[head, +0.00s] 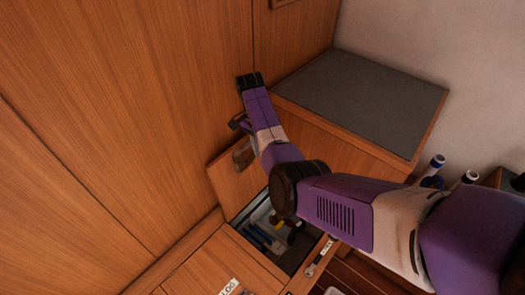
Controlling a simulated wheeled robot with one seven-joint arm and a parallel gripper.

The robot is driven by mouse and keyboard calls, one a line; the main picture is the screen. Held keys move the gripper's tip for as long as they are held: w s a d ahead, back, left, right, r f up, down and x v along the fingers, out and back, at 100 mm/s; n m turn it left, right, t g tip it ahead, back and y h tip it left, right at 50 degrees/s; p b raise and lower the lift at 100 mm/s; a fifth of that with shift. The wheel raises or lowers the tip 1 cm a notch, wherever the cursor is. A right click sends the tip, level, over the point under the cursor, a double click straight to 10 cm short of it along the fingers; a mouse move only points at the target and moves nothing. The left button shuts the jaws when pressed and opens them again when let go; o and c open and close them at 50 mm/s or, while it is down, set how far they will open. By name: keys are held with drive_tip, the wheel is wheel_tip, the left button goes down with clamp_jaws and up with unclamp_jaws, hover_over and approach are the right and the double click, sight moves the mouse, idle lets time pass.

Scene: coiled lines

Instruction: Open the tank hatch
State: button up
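A wooden hatch lid (226,183) stands raised and tilted near the panelled wall, behind an open compartment (236,221). No label that names it as the tank hatch shows on its visible face. Inside the compartment lie several items, some blue and one yellow, partly covered by my arm. My purple and white arm reaches in from the right, bends above the compartment and extends up to the wall. My gripper (241,152) seems to be by the lid's upper right part, largely hidden behind the arm. Its fingers and any contact are unclear.
A wrench-like tool (319,257) lies right of the compartment. A grey-topped wooden cabinet (365,97) stands behind my arm.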

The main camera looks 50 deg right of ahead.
drive_tip(key=shift+w+a+f, duration=0.1)
drive_tip(key=shift+w+a, duration=0.1)
drive_tip(key=shift+a, duration=0.1)
drive_tip(key=c, duration=0.5)
drive_tip(key=w, duration=0.1)
drive_tip(key=w+a+r+b, duration=0.1)
drive_tip(key=shift+w+a+n+t, duration=0.15)
drive_tip(key=shift+w+n+t, duration=0.15)
clamp_jaws()
drive_tip(key=w+a+r+n+t+b, duration=0.15)
drive_tip(key=w+r+n+t, duration=0.45)
drive_tip(key=n, duration=1.1)
drive_tip(key=w+f, duration=0.1)
drive_tip(key=f, duration=0.1)
drive_tip(key=w+f+g, duration=0.1)
drive_tip(key=w+f, duration=0.1)
drive_tip(key=f, duration=0.1)
drive_tip(key=w+f+g, duration=0.1)
drive_tip(key=f, duration=0.2)
drive_tip(key=shift+w+a+f, duration=0.1)
drive_tip(key=shift+w+f, duration=0.1)
drive_tip(key=shift+w, duration=0.1)
